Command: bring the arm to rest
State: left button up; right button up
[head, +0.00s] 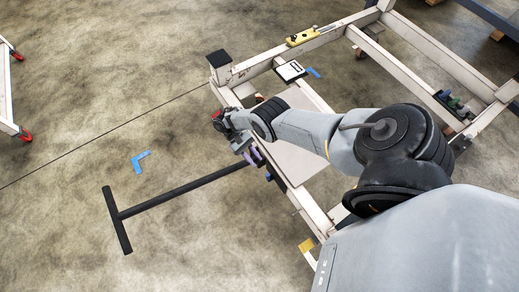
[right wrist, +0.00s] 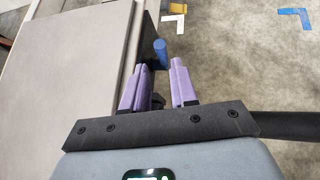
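My right arm reaches from the lower right over the cream-framed trolley (head: 314,213) in the head view. My right gripper (head: 255,158) is over the trolley's left side, close to where a black T-shaped bar (head: 185,189) meets the frame. In the right wrist view, the two purple fingers of the gripper (right wrist: 160,72) stand apart with a gap between them. A blue peg (right wrist: 160,52) shows beyond the fingertips; I cannot tell whether they touch it. I see nothing held. My left gripper is not in view.
A yellow level-like tool (head: 302,37) and a white-and-black pad (head: 290,70) are on the trolley's far part. Small dark and green items (head: 449,100) sit at the right. Another wheeled frame (head: 7,100) stands at the left edge. The floor at left is mostly clear.

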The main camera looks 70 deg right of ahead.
jog(key=shift+w+d+r, duration=0.2)
jog(key=shift+w+r, duration=0.15)
jog(key=shift+w, duration=0.15)
